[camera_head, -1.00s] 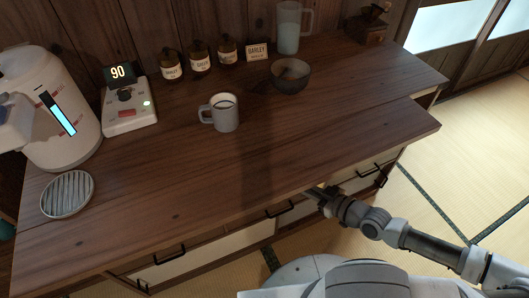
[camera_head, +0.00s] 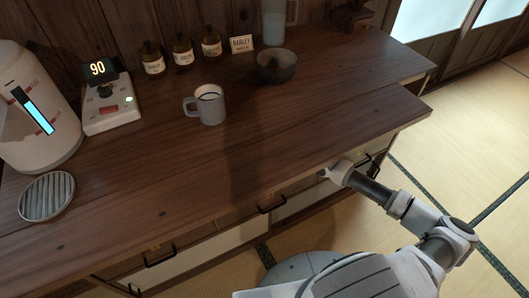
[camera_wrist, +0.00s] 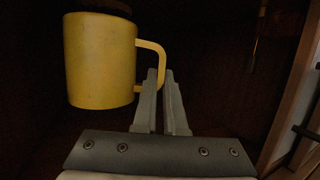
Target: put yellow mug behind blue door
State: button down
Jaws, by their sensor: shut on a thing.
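The yellow mug (camera_wrist: 100,60) hangs upright at the upper left of the wrist view, against a dark brown space. My gripper (camera_wrist: 160,78) is shut on its handle (camera_wrist: 153,55), with the fingertips at the handle's lower part. In the head view my arm reaches to the front of the wooden counter, below its top edge, and the fingers and the yellow mug are hidden there. No blue door shows in either view.
The counter (camera_head: 150,170) carries a grey mug (camera_head: 208,105), a dark bowl (camera_head: 276,66), several brown jars, a scale (camera_head: 110,108) and a white dispenser (camera_head: 35,110). Drawer fronts with black handles (camera_head: 272,205) lie below. Tatami floor (camera_head: 470,130) is free at the right.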

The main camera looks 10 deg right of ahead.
notch_tip(320, 180, down, 5)
jog(key=shift+r+b, duration=0.2)
jog(key=shift+b, duration=0.95)
jog(key=shift+w+f+b, duration=0.1)
jog(key=shift+f+b, duration=0.2)
jog(key=shift+f, duration=0.05)
jog(key=shift+w+r, duration=0.1)
jog(key=shift+a+f, duration=0.1)
jog(key=shift+f, duration=0.5)
jog(key=c, duration=1)
grip_release()
